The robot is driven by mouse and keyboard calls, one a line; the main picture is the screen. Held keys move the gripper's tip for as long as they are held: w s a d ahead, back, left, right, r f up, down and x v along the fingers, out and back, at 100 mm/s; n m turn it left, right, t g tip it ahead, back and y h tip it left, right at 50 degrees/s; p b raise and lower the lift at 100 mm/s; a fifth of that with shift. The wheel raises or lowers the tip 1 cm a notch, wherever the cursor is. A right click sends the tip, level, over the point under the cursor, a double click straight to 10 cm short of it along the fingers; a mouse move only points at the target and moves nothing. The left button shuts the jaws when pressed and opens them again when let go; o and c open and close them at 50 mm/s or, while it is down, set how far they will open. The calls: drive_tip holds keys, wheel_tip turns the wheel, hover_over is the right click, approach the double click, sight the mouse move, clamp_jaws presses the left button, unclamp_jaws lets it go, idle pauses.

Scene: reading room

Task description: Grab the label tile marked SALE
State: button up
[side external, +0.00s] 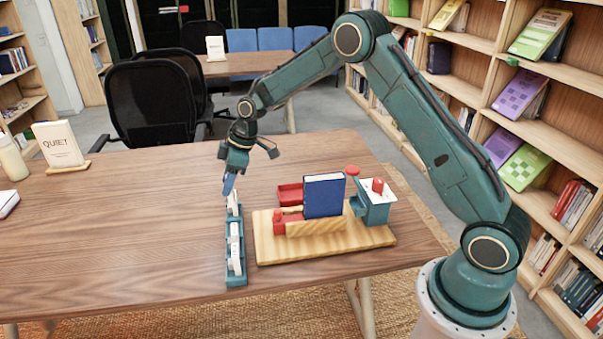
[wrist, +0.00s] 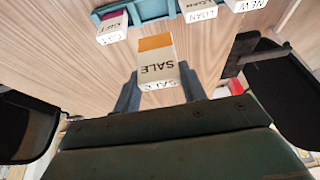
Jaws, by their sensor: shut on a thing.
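The SALE tile (wrist: 157,66) is white with an orange end and black lettering. In the wrist view it sits between the two fingers of my gripper (wrist: 158,88), which is shut on it. The tile appears clear of the teal rack (wrist: 150,9) behind it. In the side view my gripper (side external: 229,185) is at the far end of the rack (side external: 236,278), pointing down. The held tile cannot be told apart clearly there.
Other tiles stay in the rack, including a LOAN tile (wrist: 201,11) and a NEW tile (wrist: 244,5). Right of the rack is a wooden board (side external: 350,243) bearing a blue book (side external: 324,196) and a stamp stand (side external: 372,212). A QUIET sign (side external: 58,144) stands left; the table between is clear.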

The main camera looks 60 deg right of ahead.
wheel_tip(320, 180, up, 10)
drive_tip(key=shift+f, duration=0.2)
idle(0.7)
